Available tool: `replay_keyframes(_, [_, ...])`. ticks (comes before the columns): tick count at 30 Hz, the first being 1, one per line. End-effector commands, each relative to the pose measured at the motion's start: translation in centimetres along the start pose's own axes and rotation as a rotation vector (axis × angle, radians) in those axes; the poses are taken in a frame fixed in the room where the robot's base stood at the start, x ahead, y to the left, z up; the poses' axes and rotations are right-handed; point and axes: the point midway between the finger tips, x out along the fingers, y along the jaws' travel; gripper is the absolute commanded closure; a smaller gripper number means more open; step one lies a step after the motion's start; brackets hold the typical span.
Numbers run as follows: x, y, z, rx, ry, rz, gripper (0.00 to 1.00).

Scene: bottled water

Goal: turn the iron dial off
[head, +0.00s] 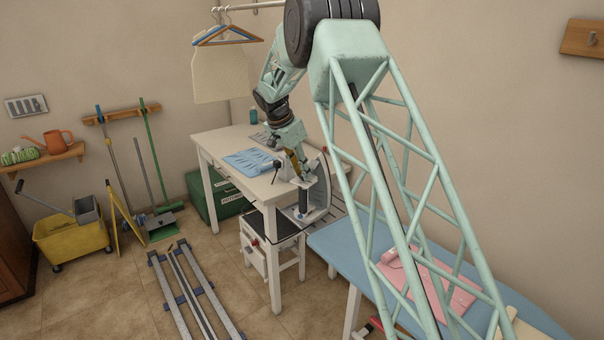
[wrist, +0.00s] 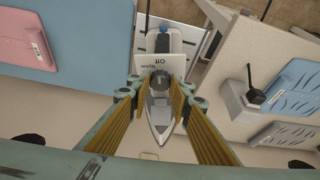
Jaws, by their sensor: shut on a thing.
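The iron (wrist: 160,128) shows in the wrist view as a pale body with a pointed tip toward the bottom of the picture. A white label plate (wrist: 165,62) above the dial reads "Off" and "Nylon". The round dial (wrist: 158,75) sits between the yellow pads of my gripper (wrist: 158,84), which is shut on it. The pads hide the dial's sides, and I cannot tell which mark it points to.
The white table (head: 225,140) carries a folded blue cloth (head: 250,160). A blue ironing board (head: 330,240) with a pink cloth (head: 450,290) stands at front right. A yellow mop bucket (head: 75,240) and metal rails (head: 190,290) are on the floor at left.

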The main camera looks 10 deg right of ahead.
Motion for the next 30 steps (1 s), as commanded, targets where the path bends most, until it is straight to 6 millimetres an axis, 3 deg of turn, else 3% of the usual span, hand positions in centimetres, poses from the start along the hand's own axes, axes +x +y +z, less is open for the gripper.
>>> replay_keyframes(17, [-0.02, -0.04, -0.01, 0.038, 0.000, 0.015, 0.92])
replay_keyframes(18, [-0.01, -0.04, -0.01, 0.037, 0.000, 0.015, 0.79])
replay_keyframes(22, [-0.01, -0.04, -0.01, 0.037, 0.000, 0.015, 0.67])
replay_keyframes(30, [-0.01, -0.05, 0.00, 0.037, 0.000, 0.015, 0.67])
